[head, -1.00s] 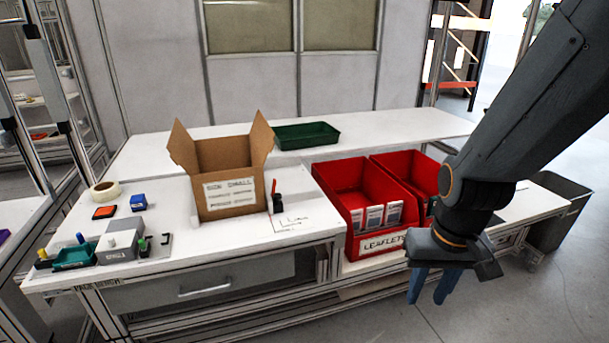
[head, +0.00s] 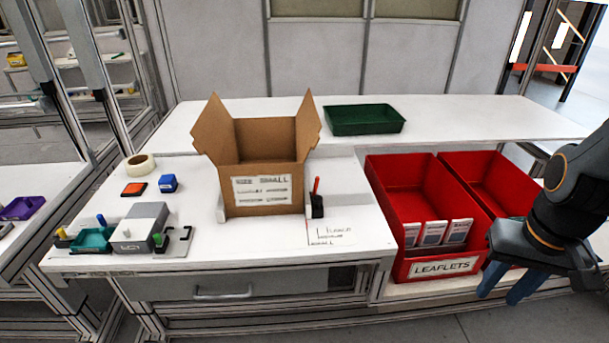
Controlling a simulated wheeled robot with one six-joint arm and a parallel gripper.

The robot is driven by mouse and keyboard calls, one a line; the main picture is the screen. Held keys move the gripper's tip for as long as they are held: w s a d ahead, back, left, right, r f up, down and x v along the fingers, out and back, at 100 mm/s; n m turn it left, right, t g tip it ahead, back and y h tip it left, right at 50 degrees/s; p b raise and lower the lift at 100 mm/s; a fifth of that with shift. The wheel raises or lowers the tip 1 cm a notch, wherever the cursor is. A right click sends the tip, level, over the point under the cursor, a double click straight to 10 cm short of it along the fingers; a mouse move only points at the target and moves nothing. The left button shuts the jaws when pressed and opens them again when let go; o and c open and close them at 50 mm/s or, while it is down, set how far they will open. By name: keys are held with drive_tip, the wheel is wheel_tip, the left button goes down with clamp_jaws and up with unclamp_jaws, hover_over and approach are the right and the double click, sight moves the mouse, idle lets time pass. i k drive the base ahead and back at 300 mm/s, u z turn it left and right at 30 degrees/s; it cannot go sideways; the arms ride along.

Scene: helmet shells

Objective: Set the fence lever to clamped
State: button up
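A lever with a red handle on a black base (head: 317,200) stands on the white bench, at the right front corner of the open cardboard box (head: 268,190). Its handle points up, nearly upright. I take it to be the fence lever; whether it is clamped cannot be told from here. My gripper (head: 497,298) hangs at the lower right, in front of the red leaflet bins and well to the right of the lever. Its two blue fingers are apart with nothing visible between them.
Red bins (head: 432,268) with leaflets stand between my gripper and the lever. A grey and green fixture (head: 140,228), a tape roll (head: 140,163), an orange pad (head: 134,189) and a blue block (head: 169,182) lie at left. A green tray (head: 364,120) sits behind.

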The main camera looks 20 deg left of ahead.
sight(317, 178)
drive_tip(key=u, duration=0.5)
drive_tip(key=i, duration=0.75)
drive_tip(key=u, duration=0.9)
drive_tip(key=i, duration=0.35)
drive_tip(key=z, duration=0.05)
